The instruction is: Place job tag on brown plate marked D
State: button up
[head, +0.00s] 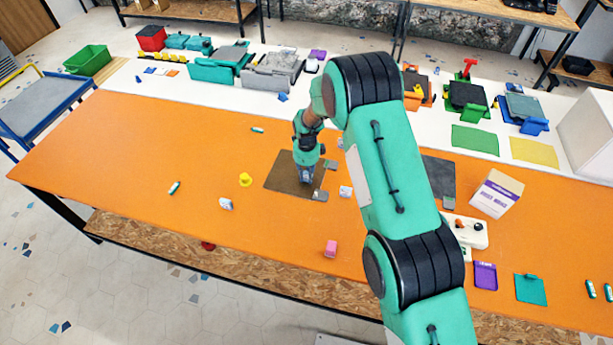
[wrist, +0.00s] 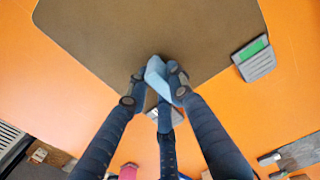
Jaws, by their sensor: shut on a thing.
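The brown plate (head: 281,181) lies flat on the orange table, left of my arm in the head view. It fills the upper middle of the wrist view (wrist: 120,25). No letter D is readable on it. My gripper (head: 307,178) points down over the plate's right part. In the wrist view my gripper (wrist: 158,88) has its fingers closed around a small light-blue piece, apparently the job tag (wrist: 155,70). The fingers hide part of it. I cannot tell whether it touches the plate.
A small grey device with a green panel (wrist: 254,60) sits at the plate's edge. A yellow piece (head: 245,180) and a pink block (head: 330,249) stand nearby. A dark grey plate (head: 441,178) and a white box (head: 496,194) lie right of my arm. The table's left side is mostly clear.

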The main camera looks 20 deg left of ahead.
aim_at(307, 173)
jog(key=shift+f, duration=0.15)
jog(key=o, duration=0.9)
jog(key=shift+c, duration=0.2)
notch_tip(307, 173, up, 12)
jog(key=shift+r, duration=0.2)
dwell(0.9)
